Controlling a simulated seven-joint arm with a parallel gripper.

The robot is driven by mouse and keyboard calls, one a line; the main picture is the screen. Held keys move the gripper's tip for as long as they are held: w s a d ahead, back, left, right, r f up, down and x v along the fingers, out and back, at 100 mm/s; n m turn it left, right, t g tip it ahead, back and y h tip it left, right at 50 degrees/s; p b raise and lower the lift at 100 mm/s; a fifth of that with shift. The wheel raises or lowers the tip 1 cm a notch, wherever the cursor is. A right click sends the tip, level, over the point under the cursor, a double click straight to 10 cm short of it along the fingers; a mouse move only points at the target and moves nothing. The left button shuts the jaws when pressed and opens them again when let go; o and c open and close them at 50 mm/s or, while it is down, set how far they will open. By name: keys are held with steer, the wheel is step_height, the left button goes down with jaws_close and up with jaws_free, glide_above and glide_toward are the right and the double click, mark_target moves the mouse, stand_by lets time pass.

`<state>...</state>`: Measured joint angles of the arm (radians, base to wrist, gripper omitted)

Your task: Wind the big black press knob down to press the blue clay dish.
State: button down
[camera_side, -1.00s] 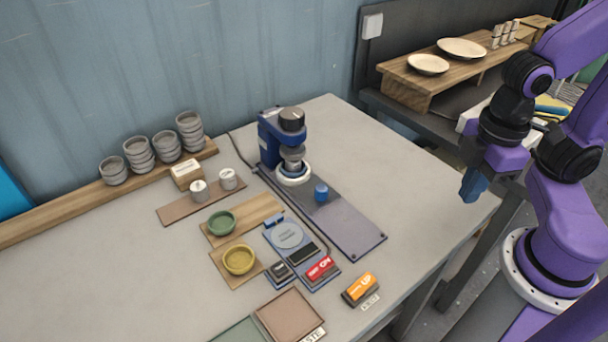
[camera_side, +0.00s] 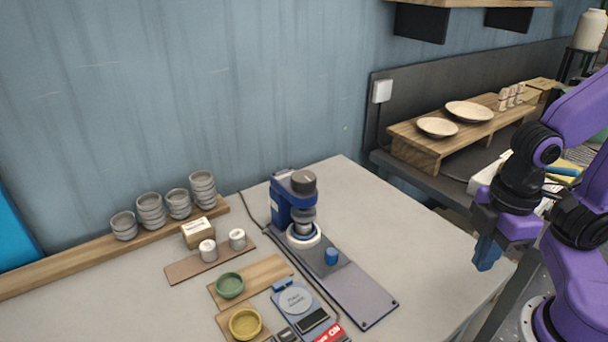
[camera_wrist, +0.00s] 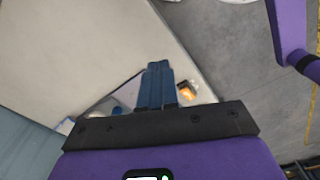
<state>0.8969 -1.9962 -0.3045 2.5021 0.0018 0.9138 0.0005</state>
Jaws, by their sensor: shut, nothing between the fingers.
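The press (camera_side: 288,203) is blue and stands upright near the back of the table, with a big dark knob (camera_side: 303,181) on top. Below its grey press head is a white ring-shaped base (camera_side: 303,236). I cannot make out a blue clay dish there; the head hides the inside. A small blue knob (camera_side: 331,256) stands on the grey plate in front of the press. My gripper (camera_side: 485,262) is shut and empty, well to the right of the press near the table's right corner. Its blue fingers (camera_wrist: 157,75) are together in the wrist view.
A green dish (camera_side: 230,286) and a yellow dish (camera_side: 245,323) sit on wooden boards left of the scale (camera_side: 298,303). Stacked grey bowls (camera_side: 151,210) line the back left. An orange block (camera_wrist: 187,92) shows in the wrist view. The table right of the press is clear.

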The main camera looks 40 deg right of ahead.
steer(key=c, duration=1.6)
jaws_free()
steer(key=o, duration=0.5)
steer(key=shift+w+a+r, duration=0.15)
steer(key=shift+w+a, duration=0.05)
steer(key=o, duration=0.8)
steer(key=shift+n, duration=0.3)
steer(key=w+a+r, duration=0.2)
steer(key=w, duration=0.1)
steer(key=shift+w+a, duration=0.1)
steer(key=shift+a, duration=0.25)
steer(key=shift+c, duration=0.2)
step_height(320, 180, up, 15)
steer(key=n, duration=0.7)
glide_above(303, 176)
step_height(303, 176, down, 17)
steer(key=shift+d+f, duration=0.1)
steer(key=shift+f, duration=0.1)
